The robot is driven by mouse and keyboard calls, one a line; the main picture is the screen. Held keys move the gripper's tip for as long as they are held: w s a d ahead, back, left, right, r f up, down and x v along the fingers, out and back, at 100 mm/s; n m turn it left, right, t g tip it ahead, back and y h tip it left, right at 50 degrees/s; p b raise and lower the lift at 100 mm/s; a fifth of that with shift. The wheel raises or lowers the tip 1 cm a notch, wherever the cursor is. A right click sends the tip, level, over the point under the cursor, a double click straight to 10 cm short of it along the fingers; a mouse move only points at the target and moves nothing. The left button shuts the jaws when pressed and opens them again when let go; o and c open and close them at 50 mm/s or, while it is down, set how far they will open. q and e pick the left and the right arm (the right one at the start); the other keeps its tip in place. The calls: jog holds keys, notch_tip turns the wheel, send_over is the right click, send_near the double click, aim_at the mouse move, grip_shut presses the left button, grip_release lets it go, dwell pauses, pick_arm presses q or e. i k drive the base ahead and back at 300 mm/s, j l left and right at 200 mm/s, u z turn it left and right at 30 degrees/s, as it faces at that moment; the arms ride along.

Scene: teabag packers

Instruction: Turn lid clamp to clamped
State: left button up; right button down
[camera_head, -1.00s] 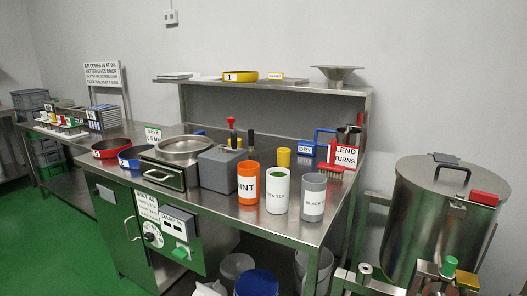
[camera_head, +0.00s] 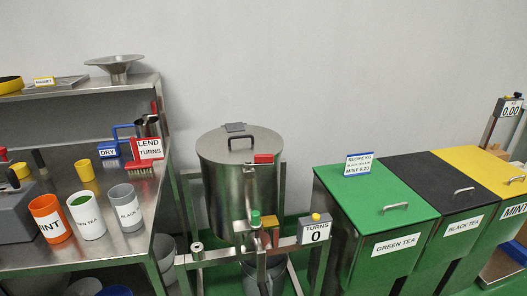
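A steel drum (camera_head: 222,185) with a flat round lid (camera_head: 238,147) stands in the middle of the head view, on a metal frame. A dark handle (camera_head: 241,139) sits on the lid. A red block (camera_head: 264,158), which looks like the lid clamp, is at the lid's front right rim. I cannot tell from here whether it is clamped. Neither of my grippers shows in the head view.
A steel bench (camera_head: 140,246) with orange, white and grey cups stands left. Green, black and yellow tea bins (camera_head: 372,200) stand right.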

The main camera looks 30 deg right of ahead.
aim_at(259, 160)
jog(key=z, duration=1.05)
